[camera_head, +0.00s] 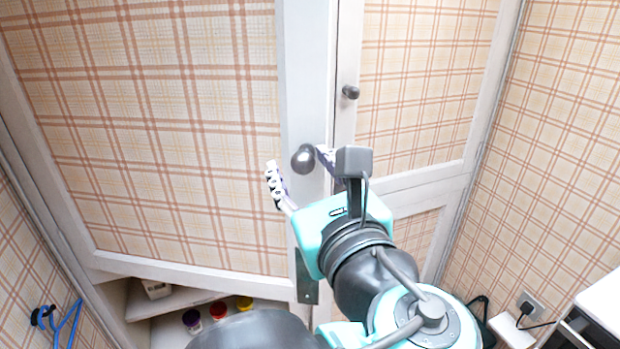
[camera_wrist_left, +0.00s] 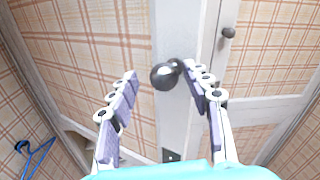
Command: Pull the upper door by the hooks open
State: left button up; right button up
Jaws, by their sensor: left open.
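The upper door (camera_head: 190,130) on the left, nearer the dark wall hook, has a plaid panel and a white frame. Its round dark knob (camera_head: 303,157) sits on the right frame edge. My left gripper (camera_head: 299,168) is open around the knob, with one finger on each side. In the left wrist view, the knob (camera_wrist_left: 164,76) lies between the fingertips, closer to the right finger; contact there is unclear. I cannot tell whether this door is fully closed. My right gripper is not in view.
A second upper door (camera_head: 425,85) with its own knob (camera_head: 350,92) stands to the right. A blue object (camera_head: 68,325) hangs at the lower left.

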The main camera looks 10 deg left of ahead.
pick_arm(q)
jog(key=shift+s+d, duration=0.25)
jog(key=shift+d, duration=0.05)
jog(key=v, duration=1.1)
jog(key=shift+a, duration=0.25)
jog(key=shift+s, duration=0.1)
